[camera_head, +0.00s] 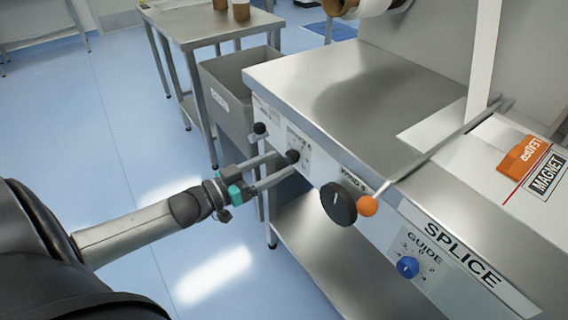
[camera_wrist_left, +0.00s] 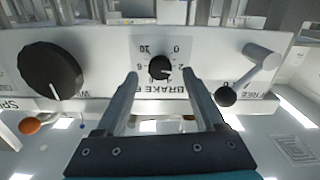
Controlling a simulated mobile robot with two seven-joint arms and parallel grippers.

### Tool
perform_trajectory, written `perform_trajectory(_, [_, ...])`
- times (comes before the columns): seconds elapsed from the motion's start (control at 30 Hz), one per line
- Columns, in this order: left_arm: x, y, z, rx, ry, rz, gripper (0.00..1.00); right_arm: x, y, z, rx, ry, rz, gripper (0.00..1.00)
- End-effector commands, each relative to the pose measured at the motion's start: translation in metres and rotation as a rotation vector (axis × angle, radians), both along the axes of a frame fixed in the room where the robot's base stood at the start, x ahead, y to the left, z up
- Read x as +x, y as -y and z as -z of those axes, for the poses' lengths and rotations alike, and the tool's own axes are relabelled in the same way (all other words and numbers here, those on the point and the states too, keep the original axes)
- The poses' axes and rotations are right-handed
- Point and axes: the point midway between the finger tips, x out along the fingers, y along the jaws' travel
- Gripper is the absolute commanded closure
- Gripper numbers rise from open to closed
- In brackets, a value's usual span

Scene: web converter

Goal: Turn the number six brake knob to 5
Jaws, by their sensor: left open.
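The small black brake knob (camera_head: 293,156) sits on a white numbered dial on the front of the steel machine. In the left wrist view the knob (camera_wrist_left: 159,67) is between my two fingers, with its dial upside down and the word BRAKE below it. A light pointer mark on the knob faces lower right; the exact number is too small to tell. My left gripper (camera_head: 283,165) is open in front of the knob, one finger on each side, with visible gaps in the left wrist view (camera_wrist_left: 160,76). My right gripper is not in view.
A large black knob (camera_head: 338,204) and an orange ball handle (camera_head: 367,206) are to the right. A black-tipped lever (camera_head: 260,128) is to the left. A blue guide knob (camera_head: 408,267) is lower right. A grey bin (camera_head: 222,92) and a steel table (camera_head: 200,28) stand behind.

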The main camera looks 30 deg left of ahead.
Motion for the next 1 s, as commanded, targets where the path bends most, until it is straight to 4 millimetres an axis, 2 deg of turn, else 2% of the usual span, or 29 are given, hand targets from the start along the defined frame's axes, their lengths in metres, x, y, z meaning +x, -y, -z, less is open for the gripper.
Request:
perform_trajectory(0.3, [0.022,0.009,0.001,0.000,0.000,0.000,0.29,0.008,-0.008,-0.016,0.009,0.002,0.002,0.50])
perform_trajectory(0.7, [0.025,0.011,0.000,0.000,0.000,0.000,0.29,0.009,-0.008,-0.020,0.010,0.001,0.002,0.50])
perform_trajectory(1.0, [0.025,0.011,0.000,0.000,0.000,0.000,0.63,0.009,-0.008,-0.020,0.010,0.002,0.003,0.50])
